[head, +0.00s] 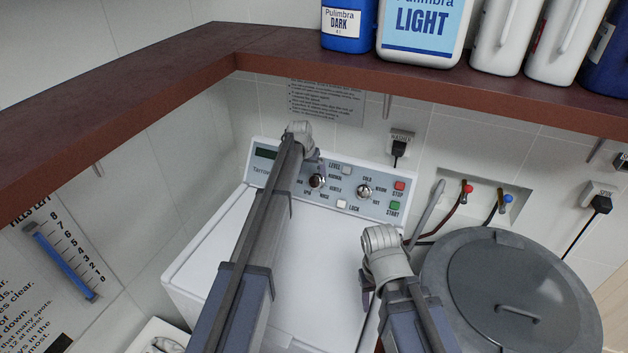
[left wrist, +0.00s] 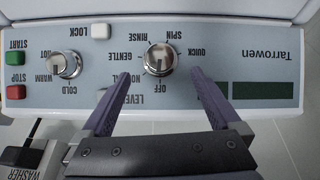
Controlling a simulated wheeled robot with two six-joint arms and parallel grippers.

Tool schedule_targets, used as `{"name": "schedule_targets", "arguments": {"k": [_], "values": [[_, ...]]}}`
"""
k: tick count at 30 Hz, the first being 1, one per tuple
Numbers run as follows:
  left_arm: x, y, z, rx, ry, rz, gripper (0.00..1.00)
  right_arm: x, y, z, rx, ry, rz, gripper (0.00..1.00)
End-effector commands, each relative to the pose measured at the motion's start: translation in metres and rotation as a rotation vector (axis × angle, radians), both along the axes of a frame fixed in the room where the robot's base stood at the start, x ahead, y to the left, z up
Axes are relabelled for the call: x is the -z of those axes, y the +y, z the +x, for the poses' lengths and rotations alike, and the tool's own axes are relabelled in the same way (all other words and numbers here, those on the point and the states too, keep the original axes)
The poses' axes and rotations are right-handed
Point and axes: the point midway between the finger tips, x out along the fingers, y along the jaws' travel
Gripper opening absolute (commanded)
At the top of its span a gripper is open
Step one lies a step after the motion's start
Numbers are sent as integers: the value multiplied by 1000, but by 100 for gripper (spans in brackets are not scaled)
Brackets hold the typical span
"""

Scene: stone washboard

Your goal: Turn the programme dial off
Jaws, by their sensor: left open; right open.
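The programme dial (head: 317,181) is a round silver knob on the washer's pale control panel. It is also near the middle of the left wrist view (left wrist: 160,58), where the panel appears upside down. Labels including OFF, NORMAL, GENTLE, RINSE, SPIN and QUICK ring it. I cannot tell for certain which label it points at. My left gripper (left wrist: 161,74) is open, its two purple fingers on either side of the dial, with clear gaps. In the head view its wrist partly hides the panel. My right gripper (head: 367,285) is open and empty above the washer lid's right side.
A silver temperature knob (head: 364,192), red STOP (head: 399,186) and green START (head: 394,207) buttons and a white LOCK button (head: 341,204) share the panel. A brown shelf (head: 420,92) with bottles overhangs behind. A grey lidded bin (head: 510,290) stands at right.

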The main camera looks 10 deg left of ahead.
Motion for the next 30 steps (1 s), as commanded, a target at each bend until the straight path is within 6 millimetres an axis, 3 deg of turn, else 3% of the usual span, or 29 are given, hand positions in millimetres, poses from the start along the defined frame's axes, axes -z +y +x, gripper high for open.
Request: {"name": "schedule_targets", "arguments": {"k": [18, 30], "values": [[66, -5, 26, -2, 0, -3, 97, 66, 0, 0, -5, 0, -1, 50], [68, -6, 28, -2, 0, -3, 95, 69, 0, 0, -5, 0, -1, 50]]}}
